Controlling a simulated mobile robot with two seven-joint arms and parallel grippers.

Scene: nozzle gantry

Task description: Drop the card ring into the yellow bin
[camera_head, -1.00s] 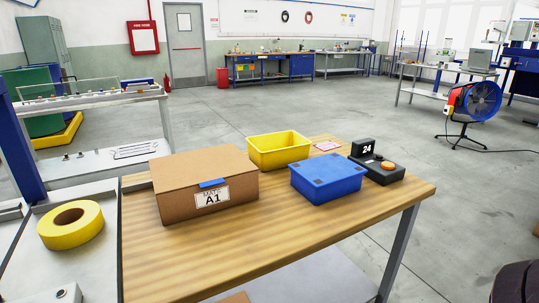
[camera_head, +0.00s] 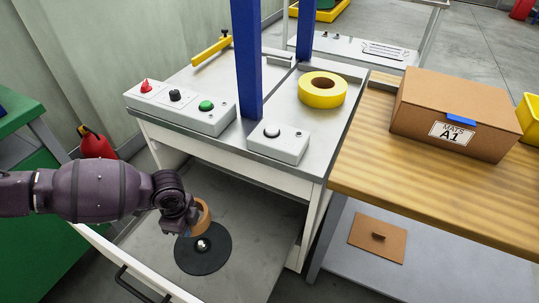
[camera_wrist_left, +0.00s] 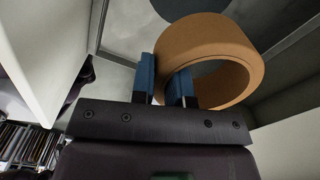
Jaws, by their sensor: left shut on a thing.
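The card ring (camera_head: 204,215) is a brown cardboard ring. My left gripper (camera_head: 190,222) is shut on its wall, above the open drawer at the lower left of the head view. In the left wrist view the two blue fingers (camera_wrist_left: 164,84) pinch the wall of the ring (camera_wrist_left: 215,45), one inside and one outside. The yellow bin (camera_head: 531,112) shows only in part at the right edge of the head view, behind the cardboard box; its inside is mostly hidden. My right gripper is not in view.
The open drawer (camera_head: 262,250) holds a black disc (camera_head: 203,255) with a knob. A blue post (camera_head: 247,60), control boxes (camera_head: 278,147) and a yellow roll (camera_head: 310,97) stand on the grey bench. The A1 box (camera_head: 440,95) stands on the wooden table (camera_head: 400,185), whose front is clear.

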